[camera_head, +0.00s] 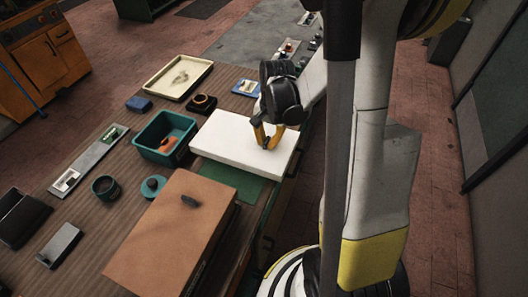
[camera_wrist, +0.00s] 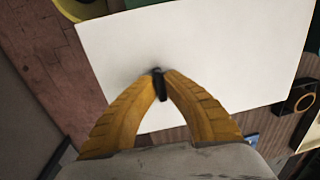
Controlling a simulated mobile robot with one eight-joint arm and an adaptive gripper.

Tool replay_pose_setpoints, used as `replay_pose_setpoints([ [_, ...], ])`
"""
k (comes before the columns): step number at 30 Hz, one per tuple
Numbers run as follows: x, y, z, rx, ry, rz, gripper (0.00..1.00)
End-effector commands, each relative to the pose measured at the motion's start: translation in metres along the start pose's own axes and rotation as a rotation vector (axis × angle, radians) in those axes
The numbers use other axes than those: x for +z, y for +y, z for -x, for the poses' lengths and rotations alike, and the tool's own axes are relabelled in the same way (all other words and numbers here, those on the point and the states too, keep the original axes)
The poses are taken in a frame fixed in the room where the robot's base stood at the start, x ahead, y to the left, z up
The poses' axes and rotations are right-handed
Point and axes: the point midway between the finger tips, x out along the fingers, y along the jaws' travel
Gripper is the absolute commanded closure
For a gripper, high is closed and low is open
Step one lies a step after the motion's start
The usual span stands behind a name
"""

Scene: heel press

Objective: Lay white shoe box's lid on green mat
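The white shoe box's lid (camera_head: 228,134) is a flat white slab over the far part of the green mat (camera_head: 232,181). A strip of the mat shows along the lid's near edge. I cannot tell whether the lid touches the mat or hangs just above it. My gripper (camera_head: 268,142) points down at the lid's right part, its yellow fingers closed. In the wrist view, my gripper (camera_wrist: 159,74) is shut on the small black knob (camera_wrist: 161,92) of the white lid (camera_wrist: 215,45). No white box body shows apart from the lid.
A brown box (camera_head: 170,235) with a dark knob stands near the mat. A teal bin (camera_head: 150,152) is left of the lid; a cream tray (camera_head: 195,67) and a dark ring-shaped item (camera_head: 202,103) lie beyond. A dark cup (camera_head: 105,188) and teal disc (camera_head: 153,186) are farther left.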

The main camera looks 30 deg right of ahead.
Motion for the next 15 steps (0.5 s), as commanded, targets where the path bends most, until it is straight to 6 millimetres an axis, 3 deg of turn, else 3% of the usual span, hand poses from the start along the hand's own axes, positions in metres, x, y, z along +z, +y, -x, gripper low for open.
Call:
replay_pose_setpoints([
  [5,0.001,-0.005,-0.01,0.0,0.0,0.0,1.0],
  [12,0.001,-0.002,-0.044,0.0,0.0,0.0,1.0],
  [15,0.001,-0.002,-0.044,0.0,0.0,0.0,1.0],
])
